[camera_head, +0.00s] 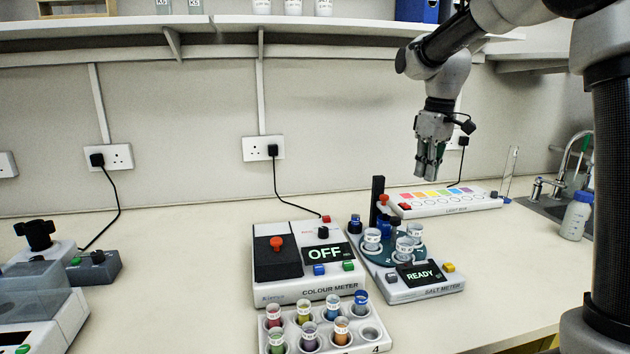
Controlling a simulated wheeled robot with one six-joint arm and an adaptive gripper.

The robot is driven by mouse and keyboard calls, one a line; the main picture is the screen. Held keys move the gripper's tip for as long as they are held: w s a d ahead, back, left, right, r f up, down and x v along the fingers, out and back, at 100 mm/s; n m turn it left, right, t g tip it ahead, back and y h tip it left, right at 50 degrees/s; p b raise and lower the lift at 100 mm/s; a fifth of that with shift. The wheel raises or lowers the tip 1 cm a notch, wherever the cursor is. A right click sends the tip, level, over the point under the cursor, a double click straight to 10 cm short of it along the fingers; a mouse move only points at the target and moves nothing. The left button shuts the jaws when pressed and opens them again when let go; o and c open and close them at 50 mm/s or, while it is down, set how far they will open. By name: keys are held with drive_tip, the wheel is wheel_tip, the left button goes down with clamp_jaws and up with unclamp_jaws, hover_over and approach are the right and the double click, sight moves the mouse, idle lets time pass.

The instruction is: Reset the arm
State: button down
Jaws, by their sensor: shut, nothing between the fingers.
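My gripper (430,176) hangs from my arm at the upper right, fingers pointing down. It is shut and empty. It is in the air in front of the back wall, above the bench, and appears apart from everything below it. The light box (450,207), with a row of coloured squares, lies on the bench below it. The salt meter (428,290) stands nearer the front, its display reading READY, with several cups on its round turntable.
The colour meter (301,291) shows OFF. A white rack (374,347) of coloured vials stands before it. A shelf (330,22) runs along the wall. A wash bottle (577,217) and sink tap (575,160) are at right. Bare bench (180,260) lies left of the colour meter.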

drive_tip(key=s+d+m+t, duration=0.1)
drive_tip(key=s+d+m, duration=0.1)
drive_tip(key=s, duration=0.8)
drive_tip(key=s+d+f+m+t, duration=0.1)
drive_tip(key=s+d+m, duration=0.1)
drive_tip(key=s, duration=0.7)
drive_tip(key=s+d+m+t, duration=0.2)
drive_tip(key=s+d+m, duration=0.1)
drive_tip(key=s, duration=0.7)
drive_tip(key=shift+s+d+f+h, duration=0.3)
drive_tip(key=shift+d+f, duration=0.05)
drive_tip(key=shift+d, duration=0.5)
drive_tip(key=c, duration=2.2)
unclamp_jaws()
